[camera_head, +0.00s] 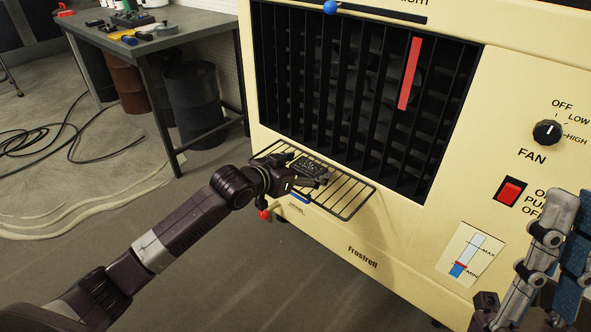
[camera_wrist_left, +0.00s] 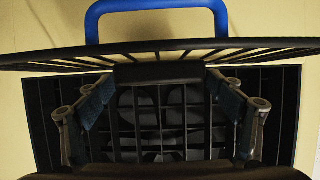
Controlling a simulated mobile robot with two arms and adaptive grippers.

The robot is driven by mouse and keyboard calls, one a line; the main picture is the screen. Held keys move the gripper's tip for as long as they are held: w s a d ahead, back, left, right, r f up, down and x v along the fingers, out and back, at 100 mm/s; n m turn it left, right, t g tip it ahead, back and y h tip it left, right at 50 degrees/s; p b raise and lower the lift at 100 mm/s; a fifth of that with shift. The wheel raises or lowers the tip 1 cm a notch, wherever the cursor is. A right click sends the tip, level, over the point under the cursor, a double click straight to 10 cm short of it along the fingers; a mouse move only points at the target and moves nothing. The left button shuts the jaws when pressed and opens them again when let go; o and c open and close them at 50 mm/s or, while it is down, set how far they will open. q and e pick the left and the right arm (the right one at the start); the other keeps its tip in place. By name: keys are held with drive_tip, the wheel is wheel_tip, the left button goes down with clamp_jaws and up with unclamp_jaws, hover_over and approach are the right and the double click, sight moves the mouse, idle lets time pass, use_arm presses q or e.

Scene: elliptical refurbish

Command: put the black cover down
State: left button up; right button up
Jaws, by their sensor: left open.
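A black slatted cover (camera_head: 345,193) juts out nearly flat from the cream machine's front, below its dark louvred opening. A blue handle (camera_head: 300,197) shows beside its front edge. In the left wrist view the cover (camera_wrist_left: 60,60) spans the upper picture edge-on, with the blue handle (camera_wrist_left: 158,4) above it. My left gripper (camera_head: 318,180) is over the cover's left part and hides some of it. Its fingers (camera_wrist_left: 160,105) are spread apart with nothing held between them. Whether they touch the cover is unclear. My right gripper (camera_head: 558,250) is partly in view at the right edge, away from the cover.
The cream machine (camera_head: 365,265) carries a fan knob (camera_head: 547,132), a red switch (camera_head: 510,192) and a level gauge (camera_head: 466,255). A red strip (camera_head: 410,73) hangs on the louvres. A workbench (camera_head: 185,35) and dark barrel (camera_head: 194,98) stand behind left. Cables (camera_head: 60,140) lie on the floor.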

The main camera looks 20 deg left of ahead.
use_arm(q)
drive_tip(key=p+v, duration=0.2)
drive_tip(key=v, duration=0.3)
drive_tip(key=shift+r, duration=0.1)
drive_tip(key=p+v, duration=0.2)
drive_tip(key=v, duration=0.4)
drive_tip(key=s+d+r+t+h, duration=0.25)
drive_tip(key=s+d, duration=0.35)
drive_tip(key=d, duration=0.4)
drive_tip(key=s+d+r+n+t+y, duration=0.1)
drive_tip(key=s+r+t, duration=0.3)
drive_tip(key=r, duration=0.6)
drive_tip(key=s+d+y, duration=0.1)
drive_tip(key=s, duration=0.1)
drive_tip(key=shift+s+d+r+t, duration=0.15)
drive_tip(key=shift+s+r+t, duration=0.2)
use_arm(e)
drive_tip(key=w+a+f+g+h, duration=0.1)
drive_tip(key=w+f+g+h, duration=0.2)
drive_tip(key=w+f+g, duration=0.7)
drive_tip(key=w+f, duration=0.3)
drive_tip(key=f, duration=0.1)
drive_tip(key=shift+a+f+h, duration=0.25)
drive_tip(key=shift+a+h, duration=0.05)
drive_tip(key=shift+a, duration=0.05)
